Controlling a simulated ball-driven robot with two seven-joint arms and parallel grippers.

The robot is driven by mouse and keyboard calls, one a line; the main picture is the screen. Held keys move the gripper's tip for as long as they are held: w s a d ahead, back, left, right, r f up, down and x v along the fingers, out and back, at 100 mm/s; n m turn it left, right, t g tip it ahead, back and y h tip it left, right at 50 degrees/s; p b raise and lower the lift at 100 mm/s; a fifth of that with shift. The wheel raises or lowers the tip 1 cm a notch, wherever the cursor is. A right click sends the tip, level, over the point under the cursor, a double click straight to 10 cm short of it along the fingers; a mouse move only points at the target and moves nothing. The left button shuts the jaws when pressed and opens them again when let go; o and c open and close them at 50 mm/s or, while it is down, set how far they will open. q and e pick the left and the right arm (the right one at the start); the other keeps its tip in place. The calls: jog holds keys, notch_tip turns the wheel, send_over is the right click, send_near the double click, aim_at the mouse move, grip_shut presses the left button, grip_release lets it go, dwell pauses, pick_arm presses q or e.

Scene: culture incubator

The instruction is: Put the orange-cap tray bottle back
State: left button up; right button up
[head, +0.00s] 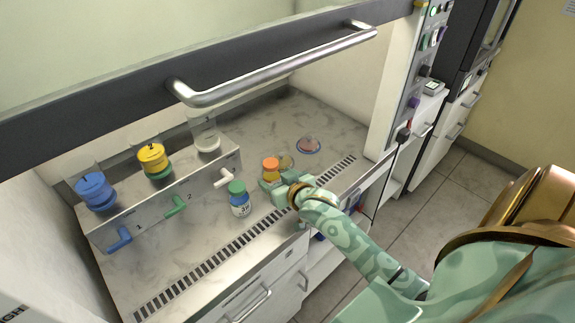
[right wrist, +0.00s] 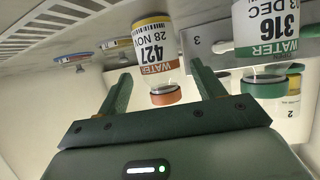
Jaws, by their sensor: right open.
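The orange-cap bottle (head: 270,165) stands on the cabinet's worktop, partly hidden behind my right gripper (head: 275,183) in the head view. In the right wrist view the picture is upside down. The fingers are apart, with gaps on both sides of the cap. I cannot tell whether they reach around the bottle. My left gripper is not in view. No tray is clearly visible.
A green-cap bottle (head: 239,203) stands left of my right gripper; its label reads 316 in the wrist view (right wrist: 266,30). A panel (head: 160,205) with blue, green and white taps stands behind. A sash handle (head: 280,70) crosses above.

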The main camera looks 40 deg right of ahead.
jog(key=p+v, duration=0.1)
jog(key=v, duration=0.6)
jog(key=shift+w, duration=0.1)
